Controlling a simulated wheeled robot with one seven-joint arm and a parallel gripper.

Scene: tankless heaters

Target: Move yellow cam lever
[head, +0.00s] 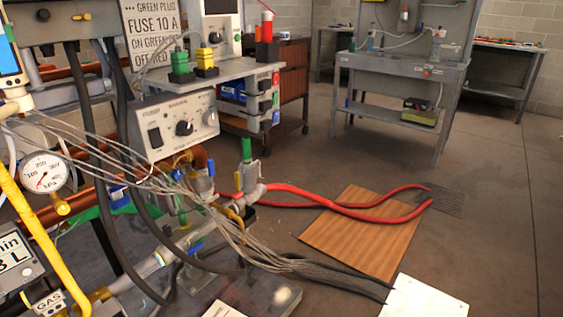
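A small curved yellow piece, perhaps the yellow cam lever (235,216), shows on the metal pipe fittings at the lower middle in the head view. It lies just left of and below a valve with an upright green handle (246,150). Grey wires and hoses pass close to it and hide part of it. A second small yellow part (183,158) shows higher up, near the copper pipe. I cannot tell for sure which one is the cam lever. My gripper is not in view.
A pressure gauge (45,173) and a yellow gas pipe (28,235) stand at the left. A grey control box (176,125) sits above the fittings. Red hoses (320,198) run right over a wooden board (365,235). The floor (490,230) at right is clear.

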